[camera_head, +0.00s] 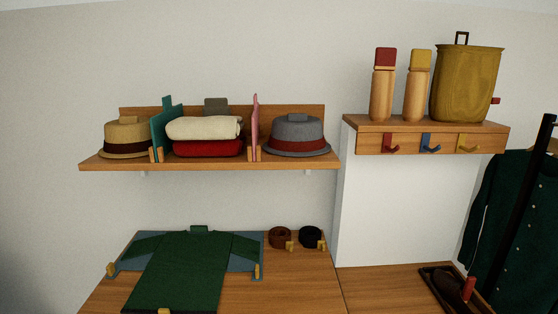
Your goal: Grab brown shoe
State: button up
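A dark brown rounded object, which looks like the brown shoe (447,284), lies in a dark tray (430,294) at the lower right. It is dim and partly cut off by the bottom edge, so its full shape is hard to tell. A red upright peg (469,289) stands at its right side. My gripper is not in view.
A wooden desk (290,293) holds a green garment (180,272) and two rolled belts. Above are a shelf (210,162) with hats and folded cloth, and a hook shelf (430,127) with bottles and a basket. A dark coat (510,220) hangs right.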

aim_at(461, 295)
jog(key=i+l, duration=0.2)
jog(key=l, duration=0.15)
jog(key=i+l, duration=0.15)
jog(key=l, duration=0.2)
jog(key=i+l, duration=0.2)
jog(key=l, duration=0.1)
